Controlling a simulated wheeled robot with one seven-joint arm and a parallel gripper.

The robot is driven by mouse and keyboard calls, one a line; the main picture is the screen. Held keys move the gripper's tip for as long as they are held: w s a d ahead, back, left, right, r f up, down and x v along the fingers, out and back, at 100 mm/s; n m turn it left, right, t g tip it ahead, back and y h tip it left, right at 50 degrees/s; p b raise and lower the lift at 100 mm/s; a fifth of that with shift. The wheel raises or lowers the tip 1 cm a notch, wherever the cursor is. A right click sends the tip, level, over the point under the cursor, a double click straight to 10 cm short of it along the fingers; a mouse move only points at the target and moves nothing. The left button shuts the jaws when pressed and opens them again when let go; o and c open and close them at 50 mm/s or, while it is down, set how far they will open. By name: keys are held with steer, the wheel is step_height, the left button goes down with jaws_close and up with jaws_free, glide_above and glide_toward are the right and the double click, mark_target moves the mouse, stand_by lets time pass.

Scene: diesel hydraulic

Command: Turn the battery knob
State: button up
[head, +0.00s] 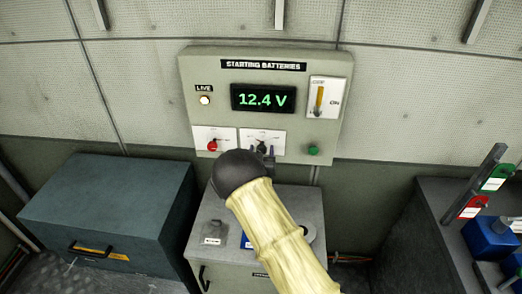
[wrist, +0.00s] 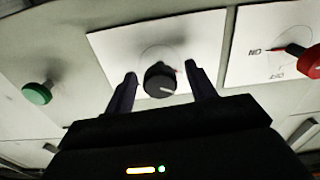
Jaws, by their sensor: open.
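The grey starting-batteries panel (head: 215,70) is on the wall, with a lit 12.4 V display (head: 262,97). A black knob with a white pointer line sits on the middle white plate; it shows clearly in the wrist view (wrist: 160,80). My gripper (head: 264,153) is at this plate, mostly hidden behind my dark wrist in the head view. In the wrist view its open fingers stand on either side of the black knob, with visible gaps. A red knob (head: 212,145) is on the white plate to the left; it also shows in the wrist view (wrist: 310,60).
A green button (head: 313,150) is right of the black knob, and a yellow lever switch (head: 320,99) is above it. A lit lamp (head: 204,100) is at upper left. A grey cabinet (head: 208,215) stands below, with a blue-grey chest (head: 110,200) at left.

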steer(key=shift+c, duration=0.3)
steer(key=c, duration=0.9)
steer(key=shift+c, duration=0.2)
